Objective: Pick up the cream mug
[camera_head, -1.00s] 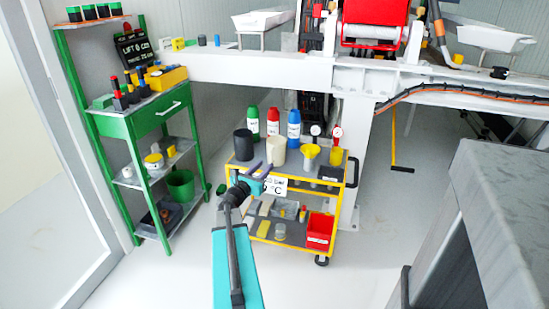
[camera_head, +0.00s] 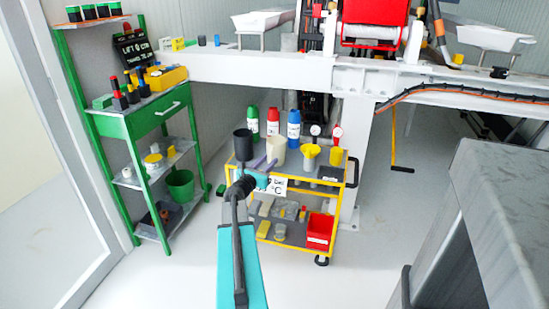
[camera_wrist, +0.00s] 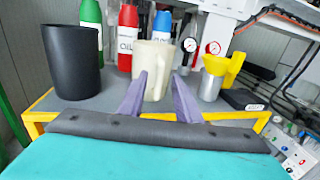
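The cream mug (camera_head: 276,150) stands upright on the top shelf of the yellow cart, between a dark cup and a yellow funnel. My gripper (camera_head: 266,163) is at the cart's front edge, just in front of the mug. In the wrist view my gripper's two purple fingers (camera_wrist: 160,88) are spread, with the mug's lower part showing between and beyond them. The fingers appear empty. I cannot tell whether the left finger touches the mug.
A dark cup (camera_wrist: 73,62) stands close on the left. Green, red (camera_head: 273,121) and blue (camera_head: 294,128) bottles stand behind the mug. A yellow funnel (camera_head: 311,151) and gauges are to the right. The cart's yellow rim (camera_wrist: 40,116) runs below the gripper. A green shelf (camera_head: 130,124) stands left.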

